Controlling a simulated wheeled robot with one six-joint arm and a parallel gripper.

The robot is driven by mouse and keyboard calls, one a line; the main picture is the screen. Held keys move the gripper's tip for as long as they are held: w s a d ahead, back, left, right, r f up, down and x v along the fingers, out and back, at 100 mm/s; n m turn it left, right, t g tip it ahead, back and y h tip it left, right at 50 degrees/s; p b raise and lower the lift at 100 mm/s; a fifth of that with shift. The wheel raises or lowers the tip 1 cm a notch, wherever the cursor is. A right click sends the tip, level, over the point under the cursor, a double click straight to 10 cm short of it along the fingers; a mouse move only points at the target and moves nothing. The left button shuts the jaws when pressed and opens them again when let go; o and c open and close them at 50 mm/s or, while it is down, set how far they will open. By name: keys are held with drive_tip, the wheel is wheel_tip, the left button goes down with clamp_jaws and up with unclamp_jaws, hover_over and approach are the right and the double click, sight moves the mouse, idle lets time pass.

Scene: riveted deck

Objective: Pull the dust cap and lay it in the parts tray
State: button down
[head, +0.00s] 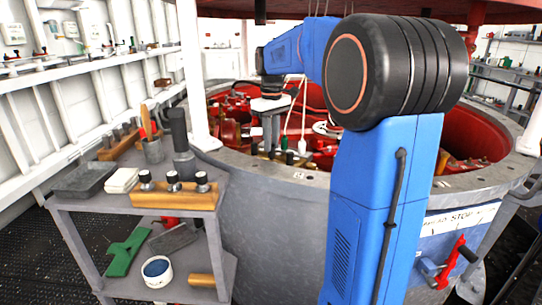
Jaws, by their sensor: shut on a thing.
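My gripper (269,148) points straight down over the near edge of the round red-lined well. Its fingers are close together, shut on the dust cap, which is too small and too far off to make out clearly between them. The parts tray looks to be the shallow dark grey tray (86,181) on the left end of the grey cart top, well left of my gripper. It appears empty.
A wooden block with black-topped pieces (175,193), white cloths (122,180), a dark upright tool (180,140) and a cup of tools (153,151) crowd the cart. White posts (190,70) rise from the rim. Cables hang by the gripper.

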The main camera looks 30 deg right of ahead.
drive_tip(key=shift+r, duration=0.65)
drive_tip(key=shift+r, duration=0.35)
drive_tip(key=shift+r, duration=0.35)
drive_tip(key=shift+r, duration=0.25)
